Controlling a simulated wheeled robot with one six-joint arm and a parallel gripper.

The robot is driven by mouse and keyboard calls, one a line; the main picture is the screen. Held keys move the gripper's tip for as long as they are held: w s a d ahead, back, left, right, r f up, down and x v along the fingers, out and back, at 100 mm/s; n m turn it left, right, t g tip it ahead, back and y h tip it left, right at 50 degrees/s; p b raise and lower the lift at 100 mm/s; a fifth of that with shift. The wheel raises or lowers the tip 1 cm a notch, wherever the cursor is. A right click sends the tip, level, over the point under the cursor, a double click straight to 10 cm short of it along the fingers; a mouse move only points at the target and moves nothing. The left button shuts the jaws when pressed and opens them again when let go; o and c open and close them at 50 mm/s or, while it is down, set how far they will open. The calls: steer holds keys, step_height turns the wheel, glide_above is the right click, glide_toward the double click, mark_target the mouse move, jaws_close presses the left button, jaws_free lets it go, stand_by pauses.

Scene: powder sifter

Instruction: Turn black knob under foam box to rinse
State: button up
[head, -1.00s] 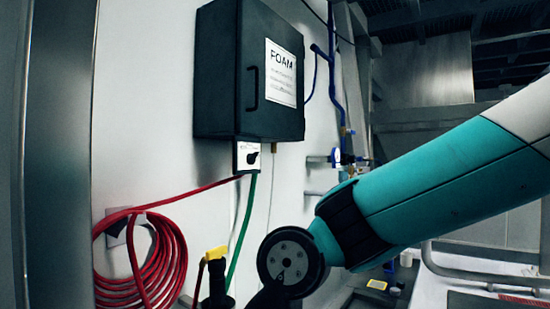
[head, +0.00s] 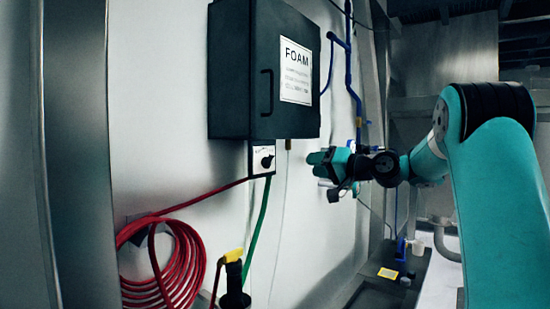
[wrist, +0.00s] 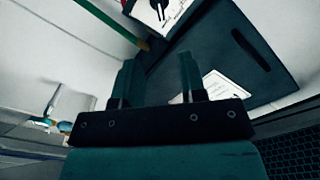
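The black knob (head: 267,161) sits on a small white plate under the dark foam box (head: 230,75), which is fixed to the wall. The knob (wrist: 159,9) is at the top edge of the wrist view, partly cut off. My gripper (head: 318,163) is right of the knob in the head view, apart from it. In the wrist view its two teal fingers (wrist: 159,65) stand apart with nothing between them, and the foam box (wrist: 225,60) shows behind and to the right of them. The knob's exact setting is too small to read.
A red hose (head: 165,265) hangs coiled on the wall at lower left. A green hose (head: 257,225) runs down from below the knob. A yellow-and-black spray handle (head: 234,270) stands at the bottom. Blue pipes (head: 348,80) run along the wall to the right.

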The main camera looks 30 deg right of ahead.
mark_target(272, 161)
steer(key=p+x, duration=0.5)
steer(key=x, duration=0.7)
steer(key=shift+w+a+r+p, duration=0.15)
steer(key=shift+w+a+p, duration=0.1)
steer(key=shift+p, duration=0.15)
steer(key=shift+x, duration=0.8)
steer(key=shift+d+f, duration=0.1)
steer(key=shift+f, duration=0.1)
steer(key=shift+c, duration=0.2)
jaws_close()
